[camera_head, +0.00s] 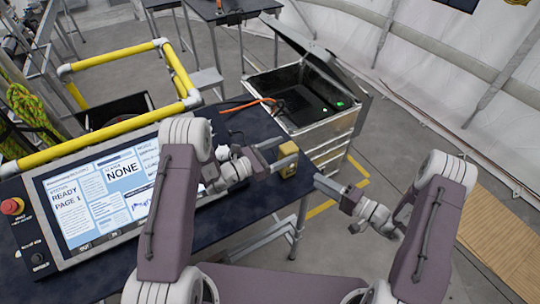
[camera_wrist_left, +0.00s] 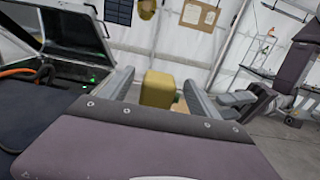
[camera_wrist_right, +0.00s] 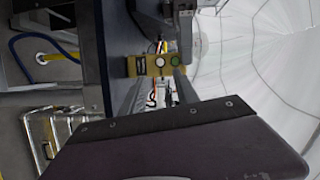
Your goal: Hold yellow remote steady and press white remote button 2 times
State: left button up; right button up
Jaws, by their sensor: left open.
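The yellow remote (camera_head: 287,171) is a small box-like block over the right edge of the dark table. My left gripper (camera_head: 278,158) is open, with its fingers on either side of the remote. In the left wrist view the remote (camera_wrist_left: 158,88) stands between the two fingers; whether they touch it is hard to tell.
A screen panel (camera_head: 105,190) lies on the dark table (camera_head: 240,204), with a red stop button (camera_head: 11,206) at its left. An open metal case (camera_head: 325,122) stands behind the remote, with an orange cable (camera_head: 245,105). Yellow rails (camera_head: 100,135) run at the back left.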

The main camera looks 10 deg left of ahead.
pick_arm(q)
jog(key=shift+x, duration=1.3)
grip_shut()
pick_arm(e)
grip_shut()
dwell(0.6)
